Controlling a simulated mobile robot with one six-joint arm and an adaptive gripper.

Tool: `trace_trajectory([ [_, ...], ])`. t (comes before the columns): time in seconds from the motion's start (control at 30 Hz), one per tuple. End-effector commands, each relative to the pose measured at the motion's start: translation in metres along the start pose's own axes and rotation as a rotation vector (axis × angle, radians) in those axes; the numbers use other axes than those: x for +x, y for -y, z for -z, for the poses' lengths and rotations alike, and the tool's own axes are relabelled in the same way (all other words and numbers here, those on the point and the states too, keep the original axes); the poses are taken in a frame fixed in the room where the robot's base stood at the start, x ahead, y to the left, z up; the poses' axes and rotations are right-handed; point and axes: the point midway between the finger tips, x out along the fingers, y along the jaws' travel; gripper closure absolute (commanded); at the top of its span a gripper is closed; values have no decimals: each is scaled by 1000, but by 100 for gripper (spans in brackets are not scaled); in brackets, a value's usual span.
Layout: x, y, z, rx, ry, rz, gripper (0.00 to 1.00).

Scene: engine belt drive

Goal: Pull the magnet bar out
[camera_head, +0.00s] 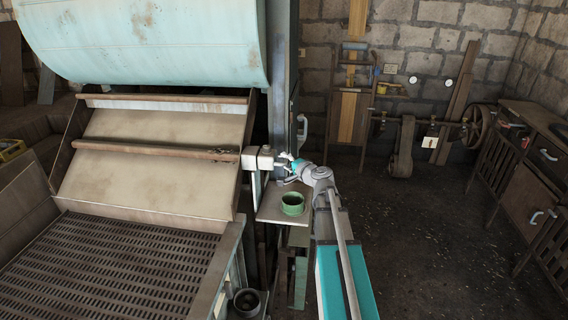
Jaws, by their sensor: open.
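A long rusty-brown bar (150,150), which looks like the magnet bar, lies across the sloping pale chute (140,185). Its right end reaches the chute's side wall, by a pale block-shaped end piece (258,160) that sticks out to the right. My gripper (283,163) is open, just right of this end piece and at about its height. The fingertips are small in view, and I cannot tell whether they touch the piece or surround part of it. My arm comes in from the lower right.
A small shelf (270,213) below my gripper holds a green round cup (292,203). A blue-grey post (281,80) stands behind. A slotted grate (110,270) lies below the chute. Open floor (430,240) is at right, before a wooden cabinet (530,180).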

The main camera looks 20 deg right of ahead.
Motion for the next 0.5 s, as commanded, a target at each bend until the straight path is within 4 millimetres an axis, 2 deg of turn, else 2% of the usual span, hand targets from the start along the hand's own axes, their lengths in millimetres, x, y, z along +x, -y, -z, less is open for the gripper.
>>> trace_trajectory([
  [0.13, 8, 0, 0, 0, 0, 0, 43],
  [0.47, 8, 0, 0, 0, 0, 0, 43],
  [0.5, 8, 0, 0, 0, 0, 0, 49],
])
